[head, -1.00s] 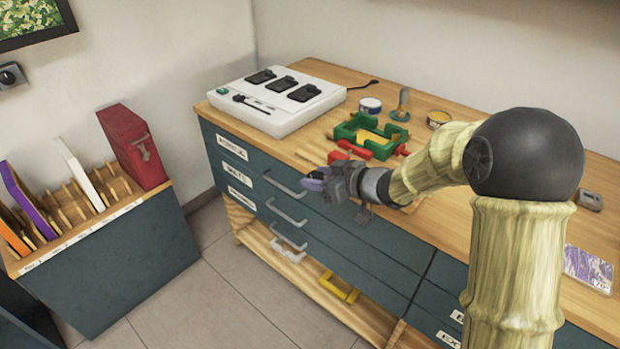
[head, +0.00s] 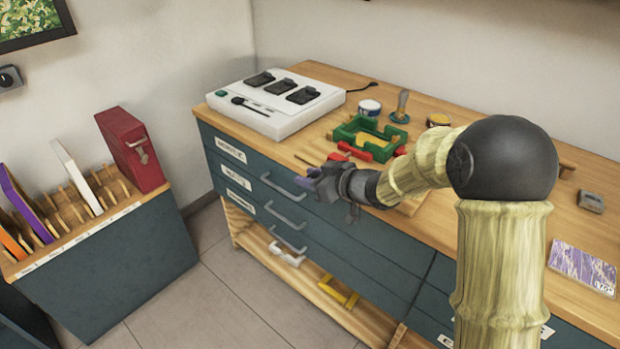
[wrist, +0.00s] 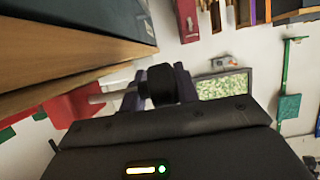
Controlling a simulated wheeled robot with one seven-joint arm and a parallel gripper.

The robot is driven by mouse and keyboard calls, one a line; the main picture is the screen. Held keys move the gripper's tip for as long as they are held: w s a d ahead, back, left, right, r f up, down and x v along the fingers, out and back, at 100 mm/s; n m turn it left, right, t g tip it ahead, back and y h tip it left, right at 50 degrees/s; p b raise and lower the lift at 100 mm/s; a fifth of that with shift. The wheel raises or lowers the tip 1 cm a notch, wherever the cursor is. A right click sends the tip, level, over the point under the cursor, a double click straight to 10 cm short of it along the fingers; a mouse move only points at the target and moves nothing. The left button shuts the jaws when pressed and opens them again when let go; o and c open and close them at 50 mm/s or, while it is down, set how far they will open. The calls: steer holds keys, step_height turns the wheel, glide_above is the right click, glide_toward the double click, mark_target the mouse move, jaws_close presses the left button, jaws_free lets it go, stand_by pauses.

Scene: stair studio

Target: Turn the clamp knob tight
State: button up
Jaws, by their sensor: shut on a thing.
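The black clamp knob (wrist: 161,86) sits between the purple fingers of my gripper in the wrist view. My gripper (wrist: 158,92) is shut on it. A bare metal shaft (wrist: 108,96) runs left from the knob toward the red clamp body (wrist: 72,106). In the head view my gripper (head: 312,178) is at the front edge of the bench, and the knob is hidden there by the gripper. The red clamp (head: 354,151) lies just behind it, beside a green frame (head: 346,131) on the bench top.
A white box with black pedals (head: 285,122) stands at the bench's left end. A tin (head: 370,107) and a stamp-like tool (head: 402,106) stand behind the green frame. Drawer handles (head: 285,188) stick out below my gripper. A purple card (head: 580,268) lies at the right.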

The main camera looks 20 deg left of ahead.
steer(key=shift+s+a+f+y+b, duration=0.15)
steer(key=shift+s+f+y+b, duration=0.1)
steer(key=shift+y+b, duration=0.25)
steer(key=shift+s+r, duration=0.1)
steer(key=shift+r, duration=0.1)
steer(key=o, duration=0.5)
steer(key=shift+a, duration=0.1)
steer(key=shift+o, duration=1.4)
steer(key=shift+s+r, duration=0.1)
steer(key=shift+s, duration=0.05)
steer(key=shift+w+r, duration=0.1)
steer(key=shift+w, duration=0.1)
steer(key=shift+s+d+r+t, duration=0.15)
steer(key=shift+d+t, duration=0.15)
steer(key=shift+d, duration=0.35)
steer(key=p+v, duration=0.2)
steer(key=v, duration=1.4)
steer(key=shift+d, duration=0.2)
